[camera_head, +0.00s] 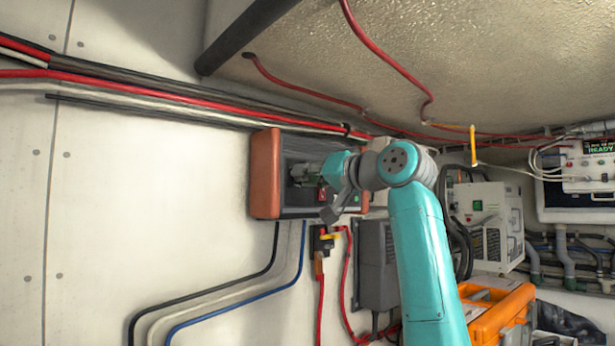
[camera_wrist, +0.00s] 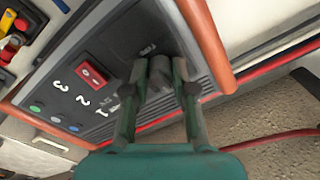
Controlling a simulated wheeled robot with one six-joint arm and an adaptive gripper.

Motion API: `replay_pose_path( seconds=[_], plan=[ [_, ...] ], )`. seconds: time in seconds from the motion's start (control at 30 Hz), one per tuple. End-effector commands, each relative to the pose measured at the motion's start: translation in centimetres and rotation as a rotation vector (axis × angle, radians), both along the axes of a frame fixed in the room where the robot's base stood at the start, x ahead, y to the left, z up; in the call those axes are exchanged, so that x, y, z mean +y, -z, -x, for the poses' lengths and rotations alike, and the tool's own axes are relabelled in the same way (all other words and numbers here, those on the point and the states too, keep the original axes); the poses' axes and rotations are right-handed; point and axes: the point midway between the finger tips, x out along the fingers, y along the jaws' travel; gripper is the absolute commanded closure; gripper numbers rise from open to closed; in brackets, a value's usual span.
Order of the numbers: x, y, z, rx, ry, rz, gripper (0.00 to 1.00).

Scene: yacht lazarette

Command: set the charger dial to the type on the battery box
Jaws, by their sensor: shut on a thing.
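The charger (camera_head: 265,180) is a dark-faced box with orange ends, mounted on the pale wall. In the wrist view its face (camera_wrist: 120,50) shows a red rocker switch (camera_wrist: 92,76), the numbers 1, 2 and 3, and small coloured dots. My gripper (camera_wrist: 160,80) is shut on the grey charger dial (camera_wrist: 160,66), one finger on each side. In the head view my gripper (camera_head: 308,172) is against the charger's front. The dial's pointer and setting cannot be read. I cannot tell which thing is the battery box, and no battery type is legible.
Red, black and white cables (camera_head: 180,100) run along the wall above the charger. A red-and-yellow switch (camera_head: 326,238) and a grey box (camera_head: 376,265) are below it. An orange case (camera_head: 500,305) and a white unit (camera_head: 490,220) stand to the right.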

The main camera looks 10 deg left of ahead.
Motion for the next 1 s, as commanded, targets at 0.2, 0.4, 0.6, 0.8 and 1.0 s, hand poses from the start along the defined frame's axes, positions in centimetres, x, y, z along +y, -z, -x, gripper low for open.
replay_pose_path(
  seconds=[0.2, 0.4, 0.6, 0.8, 1.0],
  plan=[
    [-0.04, -0.02, -0.03, 0.025, 0.002, -0.021, 1.0],
    [-0.05, -0.01, -0.03, 0.029, 0.001, -0.024, 1.0],
    [-0.05, -0.02, -0.04, 0.028, 0.001, -0.023, 0.67],
    [-0.03, -0.01, -0.03, 0.028, 0.001, -0.022, 0.49],
    [-0.12, 0.01, 0.03, 0.028, 0.001, -0.022, 0.49]
  ],
)
